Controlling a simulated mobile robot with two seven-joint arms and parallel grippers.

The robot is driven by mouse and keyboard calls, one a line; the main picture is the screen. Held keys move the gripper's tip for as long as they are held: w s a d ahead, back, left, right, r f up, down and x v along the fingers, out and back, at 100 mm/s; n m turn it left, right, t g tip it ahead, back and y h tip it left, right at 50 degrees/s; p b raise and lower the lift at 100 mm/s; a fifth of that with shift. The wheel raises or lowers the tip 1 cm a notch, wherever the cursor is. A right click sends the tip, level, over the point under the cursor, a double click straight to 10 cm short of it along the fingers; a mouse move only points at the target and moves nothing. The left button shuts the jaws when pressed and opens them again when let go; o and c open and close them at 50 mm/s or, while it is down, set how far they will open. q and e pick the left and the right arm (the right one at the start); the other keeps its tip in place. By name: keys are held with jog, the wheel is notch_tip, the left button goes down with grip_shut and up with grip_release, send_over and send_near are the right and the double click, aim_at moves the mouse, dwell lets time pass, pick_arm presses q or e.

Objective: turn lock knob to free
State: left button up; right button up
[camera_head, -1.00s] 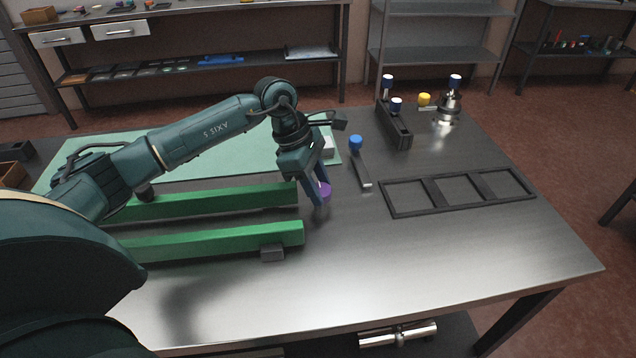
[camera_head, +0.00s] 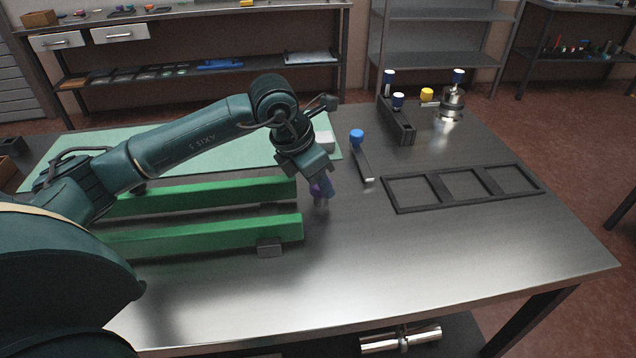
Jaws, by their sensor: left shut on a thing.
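My left gripper (camera_head: 321,196) points down at the right ends of the two green bars (camera_head: 205,232). It is shut on a purple knob (camera_head: 314,188), of which only a small part shows between the fingers. The knob's base and its exact turn are hidden by the gripper. My right gripper is not in view.
A blue-topped tool (camera_head: 357,138) lies right of my left gripper. A black three-bay frame (camera_head: 463,203) lies farther right. A dark holder (camera_head: 398,122) with blue-topped pieces and a metal fixture (camera_head: 452,106) with a yellow knob stand behind. The front table area is clear.

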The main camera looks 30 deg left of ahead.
pick_arm(q)
jog(key=shift+f+n+y+b, duration=0.1)
jog(key=shift+n+y+b, duration=0.3)
jog(key=shift+n, duration=0.5)
jog(key=n+y+b, duration=0.1)
jog(key=n+b, duration=0.1)
jog(key=n, duration=0.1)
jog(key=shift+d+n+t, duration=0.15)
jog(key=shift+n+t, duration=0.15)
jog(key=shift+n+y+b, duration=0.45)
jog(key=shift+n+y, duration=0.15)
jog(key=shift+n, duration=0.9)
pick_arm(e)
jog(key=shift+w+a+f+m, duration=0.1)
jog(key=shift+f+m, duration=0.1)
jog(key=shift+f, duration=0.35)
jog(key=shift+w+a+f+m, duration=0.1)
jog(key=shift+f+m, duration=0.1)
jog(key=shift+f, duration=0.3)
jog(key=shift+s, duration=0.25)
